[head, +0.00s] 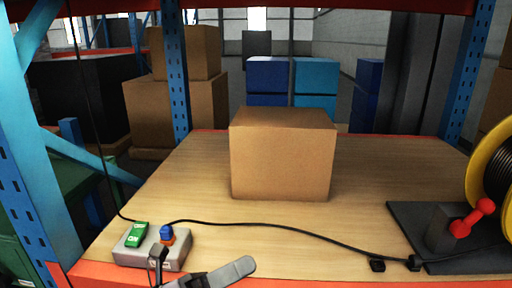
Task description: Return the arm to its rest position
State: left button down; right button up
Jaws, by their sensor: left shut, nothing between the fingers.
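My left gripper (228,272) shows at the bottom edge, left of the middle, as a grey finger-like part pointing right. It is shut and empty. It is at the front edge of the wooden shelf, just right of a grey box (128,253) with a green switch (137,235) and a blue-and-orange plug (167,235). A dark upright piece (157,258) stands in front of that box; I cannot tell what it is. Most of my left arm is below the picture. My right gripper is not in view.
A cardboard box (282,155) stands mid-shelf (375,185). A black cable (290,232) crosses the front. At right are a dark plate (410,215) with a red-handled device (470,220) and a yellow reel (475,165). Blue rack posts (175,75) flank the shelf.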

pick_arm(q)
jog(key=a+f+n+t+y+p, duration=0.1)
jog(key=a+f+n+t+y, duration=0.5)
jog(key=n, duration=0.7)
jog(key=a+f+n+t+y+p, duration=0.2)
jog(key=a+f+n+t+y, duration=0.35)
jog(key=n, duration=0.65)
jog(key=s+a+f+n+g+y, duration=0.3)
jog(key=s+f+n+g, duration=0.1)
jog(key=s+f+n, duration=0.2)
jog(key=s+a+f+n+g+y+p, duration=0.1)
jog(key=s+a+f+n+g+y, duration=0.2)
jog(key=s+f+n, duration=0.3)
notch_tip(320, 180, down, 3)
jog(key=shift+s+f+g+y, duration=0.1)
jog(key=shift+s+g+y, duration=0.05)
jog(key=shift+g+y, duration=0.4)
